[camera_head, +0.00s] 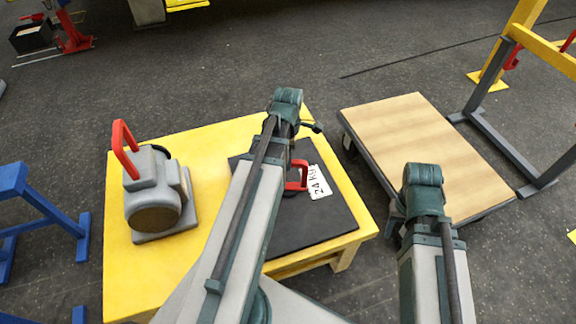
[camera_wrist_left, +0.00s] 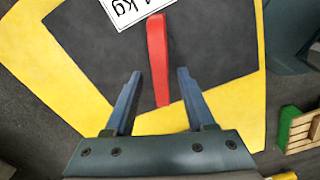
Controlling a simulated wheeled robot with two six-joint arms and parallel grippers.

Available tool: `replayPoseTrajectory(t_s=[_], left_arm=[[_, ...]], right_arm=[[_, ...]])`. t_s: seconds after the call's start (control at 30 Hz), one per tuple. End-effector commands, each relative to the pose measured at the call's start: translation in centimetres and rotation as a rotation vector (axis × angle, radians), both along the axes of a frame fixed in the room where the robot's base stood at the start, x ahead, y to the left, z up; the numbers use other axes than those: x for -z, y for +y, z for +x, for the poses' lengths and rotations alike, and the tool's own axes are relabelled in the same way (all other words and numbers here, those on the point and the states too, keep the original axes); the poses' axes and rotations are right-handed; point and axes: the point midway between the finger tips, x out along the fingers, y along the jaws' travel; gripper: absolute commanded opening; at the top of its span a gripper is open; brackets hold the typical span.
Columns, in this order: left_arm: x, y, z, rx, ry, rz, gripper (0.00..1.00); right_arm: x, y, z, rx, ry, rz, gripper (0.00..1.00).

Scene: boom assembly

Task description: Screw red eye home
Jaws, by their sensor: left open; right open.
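A red handle-like eye (camera_head: 300,176) stands on the black mat (camera_head: 325,222), beside a white label (camera_head: 319,182) reading "24 kg". In the left wrist view the red eye (camera_wrist_left: 158,50) shows as a narrow upright bar, seen from above. My left gripper (camera_wrist_left: 159,74) is open, with one finger on each side of the bar's lower part and visible gaps at both sides. In the head view my left forearm hides part of the mat, and the fingers are hidden. My right gripper (camera_head: 396,218) is mostly hidden by its wrist, beside the wooden-topped platform, away from the eye.
The mat lies on a yellow table (camera_head: 120,265). A grey machine (camera_head: 156,195) with a red handle (camera_head: 124,150) stands at its left. A wooden-topped platform (camera_head: 405,135) is at the right. A blue stand (camera_head: 45,208) and a yellow-grey frame (camera_head: 505,60) flank the area.

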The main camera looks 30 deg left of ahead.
Motion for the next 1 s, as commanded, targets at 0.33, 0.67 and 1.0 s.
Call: replayPoseTrajectory(t_s=[0.33, 0.67, 1.0], left_arm=[[0.82, 0.0, 0.0, 0.0, 0.0, 0.0, 0.55], [0.82, 0.0, 0.0, 0.0, 0.0, 0.0, 0.05], [0.83, 0.0, 0.0, 0.006, 0.0, 0.0, 0.0]], right_arm=[[0.82, 0.0, 0.0, 0.0, 0.0, 0.0, 0.5], [0.83, 0.0, 0.0, 0.0, 0.0, 0.0, 0.5], [0.83, 0.0, 0.0, 0.0, 0.0, 0.0, 0.5]])
